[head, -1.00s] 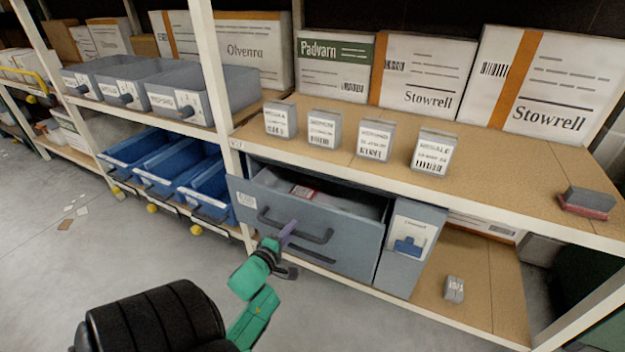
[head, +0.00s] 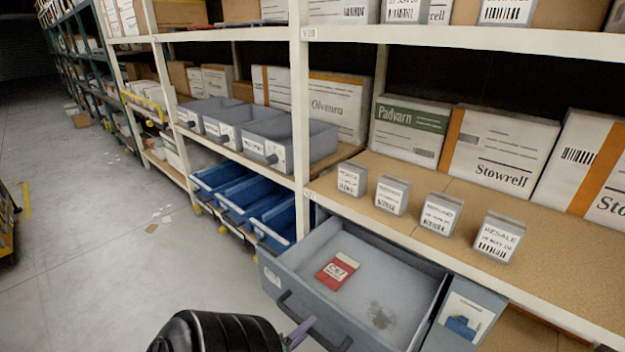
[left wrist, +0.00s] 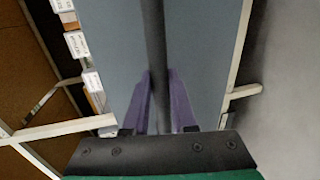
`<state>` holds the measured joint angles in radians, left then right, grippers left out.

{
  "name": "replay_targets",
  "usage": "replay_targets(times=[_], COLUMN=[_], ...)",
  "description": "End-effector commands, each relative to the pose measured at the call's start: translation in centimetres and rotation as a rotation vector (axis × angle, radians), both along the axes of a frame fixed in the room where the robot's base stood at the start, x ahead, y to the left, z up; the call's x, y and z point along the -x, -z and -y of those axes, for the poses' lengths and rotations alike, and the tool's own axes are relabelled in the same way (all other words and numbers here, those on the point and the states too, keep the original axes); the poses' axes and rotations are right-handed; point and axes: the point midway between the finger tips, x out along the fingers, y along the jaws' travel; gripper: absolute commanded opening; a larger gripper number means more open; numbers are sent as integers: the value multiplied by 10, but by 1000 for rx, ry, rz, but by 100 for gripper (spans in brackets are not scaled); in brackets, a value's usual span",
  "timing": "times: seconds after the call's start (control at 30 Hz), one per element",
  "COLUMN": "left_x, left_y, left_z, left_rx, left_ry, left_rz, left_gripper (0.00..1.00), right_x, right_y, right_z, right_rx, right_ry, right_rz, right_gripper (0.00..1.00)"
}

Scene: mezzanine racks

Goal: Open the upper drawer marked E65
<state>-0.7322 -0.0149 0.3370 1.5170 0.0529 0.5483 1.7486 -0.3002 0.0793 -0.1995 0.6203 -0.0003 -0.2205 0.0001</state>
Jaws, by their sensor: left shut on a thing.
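The grey upper drawer (head: 352,282) stands well out of its cabinet in the head view, its inside showing. A red and white packet (head: 337,271) and a dark smudge or small item lie in it. A dark bar handle (head: 312,322) runs across its front. My left gripper (head: 300,334) is at this handle, mostly hidden behind my black arm. In the left wrist view, its purple fingers (left wrist: 160,103) are shut on the dark handle bar (left wrist: 155,45), with the grey drawer front behind. The label on the drawer front is too small to read. My right gripper is not in view.
Above the drawer is a wooden shelf (head: 560,258) with several small labelled boxes and large cartons. Blue bins (head: 250,200) and grey bins (head: 245,130) stand to the left. A white post (head: 299,130) rises beside the drawer. The floor at left is mostly clear.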

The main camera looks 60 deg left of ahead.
Motion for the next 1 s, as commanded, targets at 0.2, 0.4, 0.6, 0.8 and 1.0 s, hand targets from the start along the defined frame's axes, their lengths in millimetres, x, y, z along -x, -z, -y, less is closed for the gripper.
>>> replay_targets(times=[0.2, 0.4, 0.6, 0.8, 1.0], left_x=[2, 1, 1, 4, 37], left_y=[1, 1, 1, 0, -7], left_z=[0, 0, 0, 2, 13], left_rx=[1, 0, 0, 1, 2], left_ry=[0, 0, 0, 1, 0], left_rz=[-2, -2, -1, -2, -6], left_gripper=[0, 44, 55, 55, 55], right_x=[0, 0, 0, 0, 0], right_y=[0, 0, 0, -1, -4], right_z=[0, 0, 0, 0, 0], right_rx=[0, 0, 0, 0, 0], right_ry=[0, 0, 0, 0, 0], right_rz=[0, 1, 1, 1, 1], right_gripper=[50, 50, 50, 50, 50])
